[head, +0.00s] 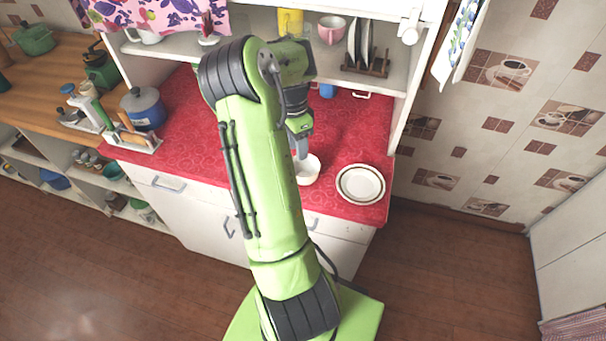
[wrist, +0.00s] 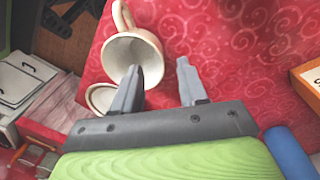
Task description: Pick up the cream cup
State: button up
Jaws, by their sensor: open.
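The cream cup (head: 309,171) stands on the red counter near its front edge, partly hidden by my gripper in the head view. In the wrist view the cup (wrist: 145,42) shows its open mouth, with its handle at the top left. My gripper (wrist: 159,64) is open. Its left finger overlaps the cup's mouth in the wrist view, and its right finger is outside the cup, over bare red cloth. I cannot tell whether the left finger touches the cup. In the head view my gripper (head: 301,150) points down at the cup.
White plates with a dark rim (head: 361,184) lie right of the cup. A shelf (head: 386,81) above the counter holds a pink cup (head: 331,29) and a plate rack (head: 366,66). A blue pot (head: 143,108) stands at the left. An orange box (wrist: 307,78) is at the wrist view's right.

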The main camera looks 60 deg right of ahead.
aim_at(299, 174)
jog(key=f, duration=0.5)
jog(key=shift+s+a, duration=0.25)
grip_shut()
